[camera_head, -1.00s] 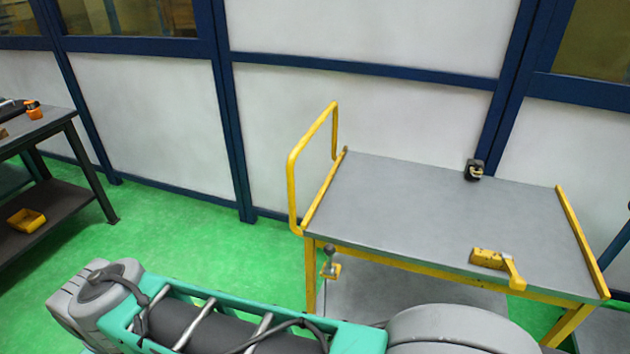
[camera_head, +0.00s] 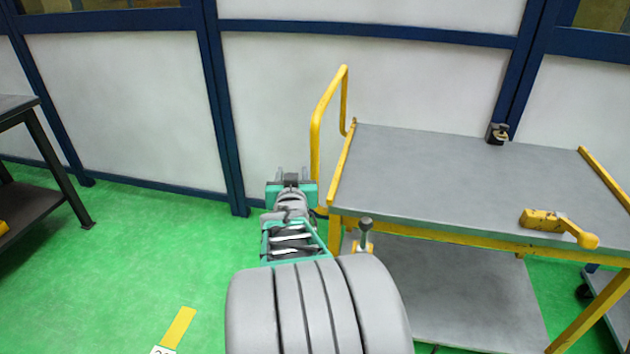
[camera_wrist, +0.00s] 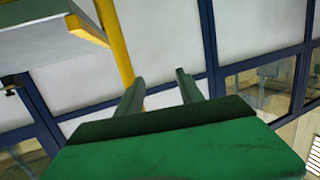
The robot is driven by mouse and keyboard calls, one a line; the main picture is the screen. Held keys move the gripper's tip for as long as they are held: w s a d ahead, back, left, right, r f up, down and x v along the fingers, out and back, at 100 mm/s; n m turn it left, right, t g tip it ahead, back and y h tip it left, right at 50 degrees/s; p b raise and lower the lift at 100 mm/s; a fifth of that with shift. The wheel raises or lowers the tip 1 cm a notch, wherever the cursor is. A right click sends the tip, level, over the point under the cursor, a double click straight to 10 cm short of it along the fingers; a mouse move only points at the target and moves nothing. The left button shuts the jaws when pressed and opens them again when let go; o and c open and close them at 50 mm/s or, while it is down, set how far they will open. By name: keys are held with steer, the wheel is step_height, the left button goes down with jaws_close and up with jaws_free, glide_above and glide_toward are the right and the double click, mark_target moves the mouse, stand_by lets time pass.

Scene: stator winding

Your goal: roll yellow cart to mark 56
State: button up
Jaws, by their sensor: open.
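The yellow cart (camera_head: 440,165) has a grey top, a grey lower shelf and a yellow push handle (camera_head: 316,130) at its left end. My gripper (camera_head: 293,172) is beside the handle's left upright in the head view, its fingers pointing away. In the wrist view my gripper (camera_wrist: 158,82) is open, with two spread fingers and nothing between them. The yellow handle post (camera_wrist: 115,45) passes close to the left finger there; I cannot tell whether they touch. A yellow floor strip (camera_head: 179,327) lies at the bottom left with a partly cut-off, unreadable label.
A yellow lever piece (camera_head: 560,226) and a small black item (camera_head: 497,133) are on the cart top. A dark bench (camera_head: 40,150) stands at the left. Blue-framed white wall panels (camera_head: 120,105) are behind. Green floor lies open between bench and cart.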

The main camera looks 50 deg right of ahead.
mark_target(315, 154)
steer(key=s+d+h, duration=0.1)
steer(key=d, duration=0.1)
steer(key=s+d+m+h, duration=0.1)
steer(key=s+d, duration=0.1)
steer(key=shift+s+d+h+b, duration=0.2)
steer(key=shift+s+h+b, duration=0.1)
steer(key=shift+h, duration=0.1)
steer(key=x, duration=0.7)
steer(key=shift+w+d+r, duration=0.2)
steer(key=shift+w+r, duration=0.05)
jaws_close()
stand_by(0.4)
